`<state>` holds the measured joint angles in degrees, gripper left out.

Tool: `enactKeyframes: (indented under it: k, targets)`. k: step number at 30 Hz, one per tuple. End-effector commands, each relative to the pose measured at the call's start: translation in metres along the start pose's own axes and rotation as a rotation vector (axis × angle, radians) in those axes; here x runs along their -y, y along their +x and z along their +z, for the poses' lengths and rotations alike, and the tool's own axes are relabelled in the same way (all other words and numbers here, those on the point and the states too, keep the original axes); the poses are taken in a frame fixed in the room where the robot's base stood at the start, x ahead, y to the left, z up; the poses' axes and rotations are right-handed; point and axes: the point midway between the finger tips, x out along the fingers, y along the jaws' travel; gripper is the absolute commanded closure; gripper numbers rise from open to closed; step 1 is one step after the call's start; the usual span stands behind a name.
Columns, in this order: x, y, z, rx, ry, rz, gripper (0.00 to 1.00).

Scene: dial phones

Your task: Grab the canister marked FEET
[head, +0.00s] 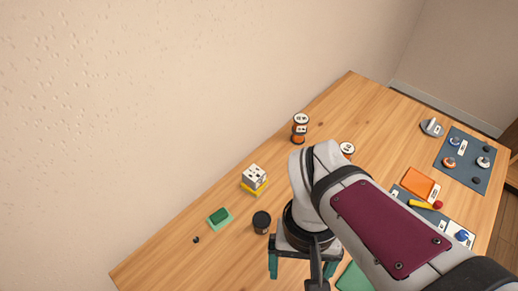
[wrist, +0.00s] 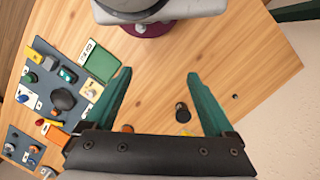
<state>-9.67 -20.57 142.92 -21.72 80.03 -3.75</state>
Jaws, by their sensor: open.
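A stacked orange, black and white canister (head: 299,129) stands near the table's back edge in the head view. Another white-topped canister (head: 347,149) shows partly behind my arm. A dark canister (head: 261,222) stands left of my gripper; it also shows in the wrist view (wrist: 182,112). I cannot read FEET on any of them. My gripper (head: 301,269) is open and empty, pointing down over the table. In the wrist view its teal fingers (wrist: 158,74) are spread wide, with bare wood between the tips and the dark canister nearer the right finger.
A white cube with black marks (head: 255,175) sits on a yellow block. A green block (head: 218,215) lies on a paler green pad, near a small dark knob (head: 196,239). Blue-grey panels (head: 471,176) with knobs lie at right.

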Motion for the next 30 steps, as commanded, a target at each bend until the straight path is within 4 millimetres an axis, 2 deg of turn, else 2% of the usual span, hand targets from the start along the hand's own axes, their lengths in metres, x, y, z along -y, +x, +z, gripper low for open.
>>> enactKeyframes:
  k: [2, 5, 6, 9, 12, 15, 17, 20, 25, 30]
  targets:
    - [0.003, 0.015, -0.017, 0.099, -0.352, 0.242, 0.12]
    - [0.023, 0.036, -0.051, 0.202, -0.867, 0.606, 0.12]
    - [0.038, 0.046, -0.065, 0.236, -1.065, 0.752, 0.12]
    - [0.085, 0.075, -0.087, 0.303, -1.496, 1.095, 0.12]
    - [0.126, 0.103, -0.093, 0.346, -1.788, 1.362, 0.12]
    - [0.149, 0.121, -0.092, 0.367, -1.941, 1.516, 0.12]
    - [0.153, 0.127, -0.094, 0.373, -1.976, 1.555, 0.12]
    - [0.142, 0.134, -0.111, 0.380, -1.986, 1.566, 0.12]
    - [0.114, 0.147, -0.150, 0.380, -1.980, 1.560, 0.12]
    - [0.099, 0.155, -0.173, 0.375, -1.983, 1.560, 0.12]
